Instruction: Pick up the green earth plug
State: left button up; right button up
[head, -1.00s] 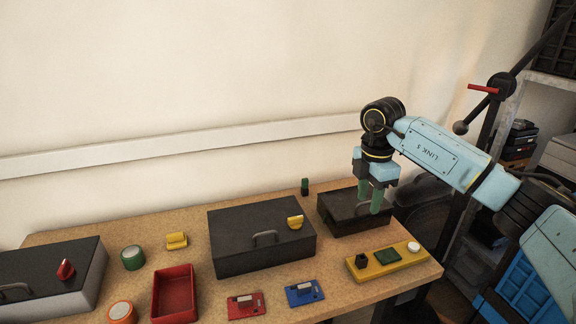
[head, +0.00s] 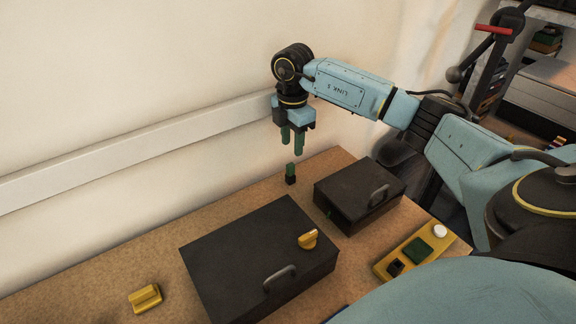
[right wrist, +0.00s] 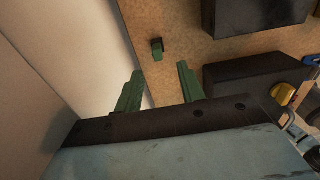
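The green earth plug (head: 290,170), a small green piece with a black lower part, stands upright on the wooden table behind the black boxes. In the right wrist view it (right wrist: 157,46) lies just beyond the fingertips, roughly in line with the gap between them. My right gripper (head: 292,145) points down above the plug, with clear space between its tips and the plug. Its two green fingers (right wrist: 160,72) are apart and hold nothing. My left gripper is in neither current view.
A large black box (head: 240,245) with a yellow knob (head: 308,239) and a smaller black box (head: 345,205) stand in front of the plug. A yellow strip (head: 388,268) is at the right, a yellow piece (head: 145,298) at the left. The wall rail (head: 130,155) runs behind.

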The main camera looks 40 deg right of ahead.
aim_at(290, 164)
jog(key=f, duration=0.8)
jog(key=shift+w+f, duration=0.25)
grip_shut()
